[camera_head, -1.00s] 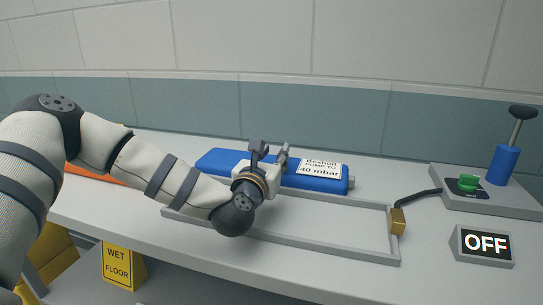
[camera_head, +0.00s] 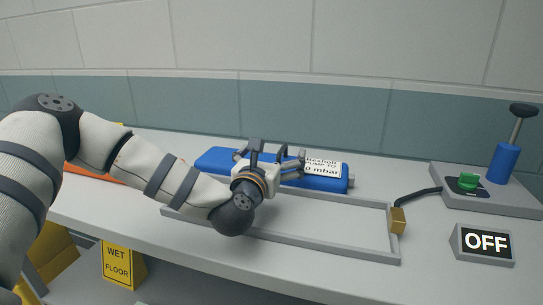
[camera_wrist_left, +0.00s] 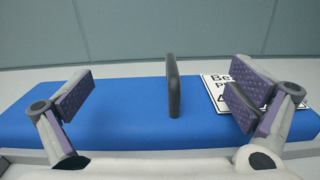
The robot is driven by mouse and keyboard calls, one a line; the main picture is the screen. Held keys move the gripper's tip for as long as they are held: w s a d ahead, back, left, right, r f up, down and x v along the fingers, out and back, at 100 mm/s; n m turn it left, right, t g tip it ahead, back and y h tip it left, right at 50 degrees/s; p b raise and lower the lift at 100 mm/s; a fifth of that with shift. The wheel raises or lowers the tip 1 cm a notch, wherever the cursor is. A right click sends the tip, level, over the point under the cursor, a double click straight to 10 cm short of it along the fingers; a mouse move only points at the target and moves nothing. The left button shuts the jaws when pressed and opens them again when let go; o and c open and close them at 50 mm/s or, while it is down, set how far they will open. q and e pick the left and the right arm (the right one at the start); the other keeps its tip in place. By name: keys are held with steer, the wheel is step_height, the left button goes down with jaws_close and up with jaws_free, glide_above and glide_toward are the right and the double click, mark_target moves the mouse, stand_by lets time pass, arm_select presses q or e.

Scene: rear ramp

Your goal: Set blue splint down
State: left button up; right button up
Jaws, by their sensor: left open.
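The blue splint (camera_head: 215,160) is a long blue block lying flat on the bench, with a white label (camera_head: 323,167) on its right part. In the left wrist view the splint (camera_wrist_left: 130,115) spans the frame, and a dark upright grip (camera_wrist_left: 174,86) stands on it. My left gripper (camera_head: 270,156) is open over the splint. Its fingers stand wide apart on either side of the dark grip and do not touch it; the right finger covers part of the label. My right gripper is out of view.
A grey rectangular frame (camera_head: 330,245) with a brass block (camera_head: 398,221) lies in front of the splint. A cable runs to a pump unit (camera_head: 480,197) with a green knob and blue cylinder. An OFF sign (camera_head: 484,243) stands at right. An orange thing (camera_head: 95,174) lies behind my arm.

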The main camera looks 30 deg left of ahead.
arm_select(q)
steer(key=v, duration=1.2)
